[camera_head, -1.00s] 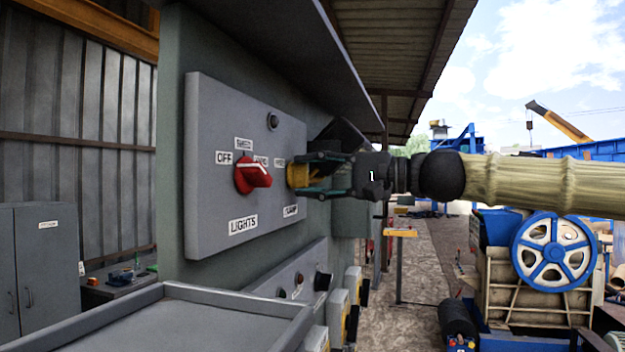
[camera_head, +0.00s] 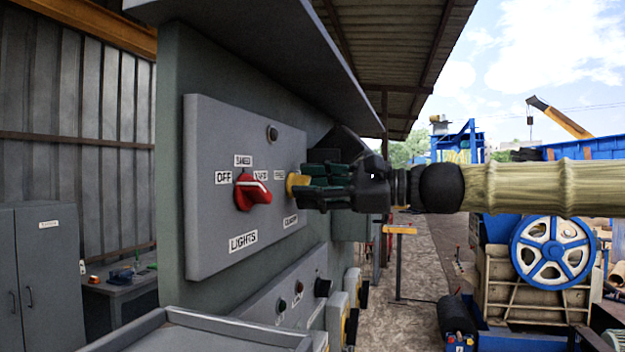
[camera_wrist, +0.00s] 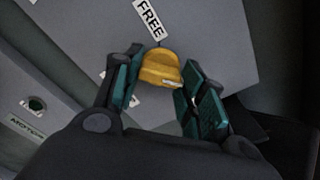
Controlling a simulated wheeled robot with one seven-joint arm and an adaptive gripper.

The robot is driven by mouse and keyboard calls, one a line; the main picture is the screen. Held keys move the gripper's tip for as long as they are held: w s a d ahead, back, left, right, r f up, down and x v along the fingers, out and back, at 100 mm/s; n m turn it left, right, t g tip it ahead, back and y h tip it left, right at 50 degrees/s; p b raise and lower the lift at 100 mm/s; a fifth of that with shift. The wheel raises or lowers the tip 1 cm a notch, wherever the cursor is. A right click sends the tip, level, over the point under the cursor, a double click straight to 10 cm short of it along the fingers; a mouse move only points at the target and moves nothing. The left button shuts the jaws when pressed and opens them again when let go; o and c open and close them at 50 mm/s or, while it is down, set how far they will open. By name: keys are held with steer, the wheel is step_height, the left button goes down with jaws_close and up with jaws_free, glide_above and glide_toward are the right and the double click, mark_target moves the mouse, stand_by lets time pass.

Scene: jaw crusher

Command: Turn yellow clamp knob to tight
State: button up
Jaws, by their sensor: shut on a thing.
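The yellow clamp knob (camera_head: 297,182) sticks out of the right part of the grey panel (camera_head: 212,225). In the wrist view the knob (camera_wrist: 158,66) sits between the two green fingers, with its white pointer mark turned to the lower right, away from the FREE label (camera_wrist: 149,17). My gripper (camera_head: 310,184) reaches in from the right and is shut on the knob. Its fingers also show in the wrist view (camera_wrist: 163,88). The CLAMP label (camera_head: 290,221) is below the knob. The fingers hide part of the knob in the head view.
A red LIGHTS knob (camera_head: 252,192) sits just left of the gripper on the same panel. A grey hood (camera_head: 250,40) overhangs above. A lower panel (camera_head: 290,300) with buttons and a grey tray (camera_head: 190,335) project below.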

steer(key=shift+m+p, duration=0.55)
steer(key=shift+m, duration=0.55)
steer(key=o, duration=1)
steer(key=shift+o, duration=0.2)
steer(key=shift+d, duration=0.1)
steer(key=v, duration=1.2)
